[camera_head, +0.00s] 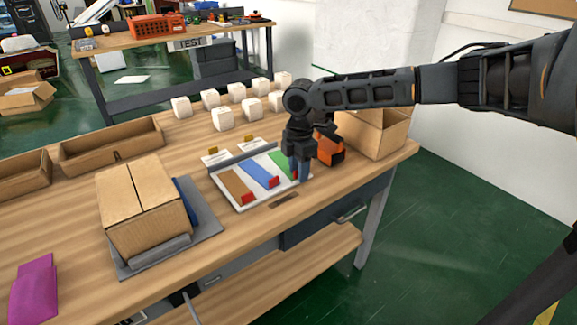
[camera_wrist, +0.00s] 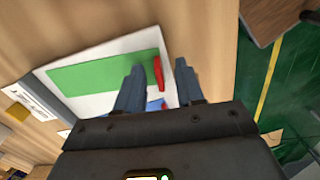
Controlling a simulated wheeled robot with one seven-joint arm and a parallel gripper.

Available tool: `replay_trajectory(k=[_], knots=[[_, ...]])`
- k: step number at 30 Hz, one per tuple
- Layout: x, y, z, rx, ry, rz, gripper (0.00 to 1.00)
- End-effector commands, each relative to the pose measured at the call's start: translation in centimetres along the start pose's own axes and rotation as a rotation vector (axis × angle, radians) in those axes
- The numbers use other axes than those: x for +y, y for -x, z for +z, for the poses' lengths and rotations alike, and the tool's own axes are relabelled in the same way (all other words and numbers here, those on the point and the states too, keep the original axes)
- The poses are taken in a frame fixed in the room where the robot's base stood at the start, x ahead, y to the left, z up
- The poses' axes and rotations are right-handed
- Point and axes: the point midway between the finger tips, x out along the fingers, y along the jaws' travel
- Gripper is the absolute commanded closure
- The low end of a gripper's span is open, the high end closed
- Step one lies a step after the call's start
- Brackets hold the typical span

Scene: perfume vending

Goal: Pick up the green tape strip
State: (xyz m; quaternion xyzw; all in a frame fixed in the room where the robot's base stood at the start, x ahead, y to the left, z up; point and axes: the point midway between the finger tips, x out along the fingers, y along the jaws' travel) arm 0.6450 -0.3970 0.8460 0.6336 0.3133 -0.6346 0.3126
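The green tape strip (camera_wrist: 105,73) lies flat on a white board (camera_wrist: 175,97), with a red tab (camera_wrist: 159,74) at its end. It also shows in the head view (camera_head: 281,161), partly hidden by my gripper (camera_head: 300,176). In the wrist view my gripper (camera_wrist: 161,68) is open. Its two fingers point down, one on each side of the red tab, with visible space around the tab. I cannot tell how high the fingertips are above the board.
A blue strip (camera_head: 259,173) and a brown strip (camera_head: 235,184) with red tabs lie on the same board. An orange tape dispenser (camera_head: 329,150) and an open box (camera_head: 380,138) stand just right of my gripper. A closed carton (camera_head: 143,208) sits left. Several white cubes (camera_head: 222,118) stand behind.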

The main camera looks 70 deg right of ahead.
Motion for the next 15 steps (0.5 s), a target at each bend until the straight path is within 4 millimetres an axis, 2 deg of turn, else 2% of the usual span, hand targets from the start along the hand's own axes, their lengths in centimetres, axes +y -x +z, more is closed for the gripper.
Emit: replay_trajectory(k=[6, 15], knots=[[0.0, -0.12, -0.02, 0.0, 0.0, 0.0, 0.63], [0.0, -0.1, -0.03, 0.001, 0.001, 0.001, 0.91]])
